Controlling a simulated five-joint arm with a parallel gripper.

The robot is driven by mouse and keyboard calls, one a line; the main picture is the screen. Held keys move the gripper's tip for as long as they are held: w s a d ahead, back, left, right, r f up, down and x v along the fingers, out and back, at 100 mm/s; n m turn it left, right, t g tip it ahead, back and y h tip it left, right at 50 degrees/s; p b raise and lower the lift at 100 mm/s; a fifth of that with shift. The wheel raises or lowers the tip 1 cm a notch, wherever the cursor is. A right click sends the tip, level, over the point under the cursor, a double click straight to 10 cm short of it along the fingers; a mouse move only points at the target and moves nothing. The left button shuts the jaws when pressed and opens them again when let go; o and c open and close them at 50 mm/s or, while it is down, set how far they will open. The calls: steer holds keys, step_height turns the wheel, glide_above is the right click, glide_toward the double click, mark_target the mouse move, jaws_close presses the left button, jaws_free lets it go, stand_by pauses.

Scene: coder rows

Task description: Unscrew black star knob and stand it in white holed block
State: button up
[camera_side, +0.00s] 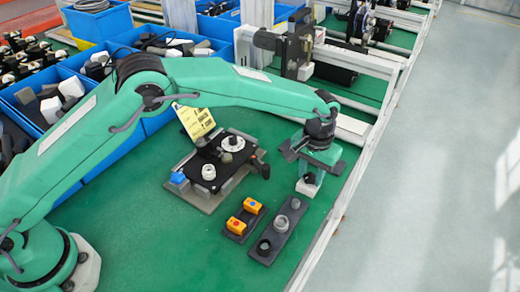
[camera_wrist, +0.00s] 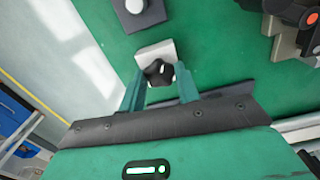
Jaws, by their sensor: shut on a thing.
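The black star knob (camera_wrist: 158,72) is between the two green fingers of my gripper (camera_wrist: 160,82) in the wrist view, and the gripper is shut on it. The white block (camera_wrist: 153,49) lies directly beyond the knob, partly covered by it. In the side view my gripper (camera_side: 311,176) points down at the white block (camera_side: 306,188) on the green table, with the dark knob (camera_side: 309,178) just at the block's top. The block's hole is hidden, so I cannot tell whether the knob sits in it or is just above it.
A black-topped fixture (camera_side: 221,160) with white round parts stands left of the gripper. A dark tray with orange pieces (camera_side: 245,217) and a grey plate with rings (camera_side: 266,244) lie in front. A metal rail (camera_side: 352,190) runs along the right. Blue bins (camera_side: 163,59) stand behind.

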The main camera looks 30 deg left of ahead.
steer(key=shift+f, duration=0.1)
steer(key=o, duration=1.2)
steer(key=shift+r, duration=3.95)
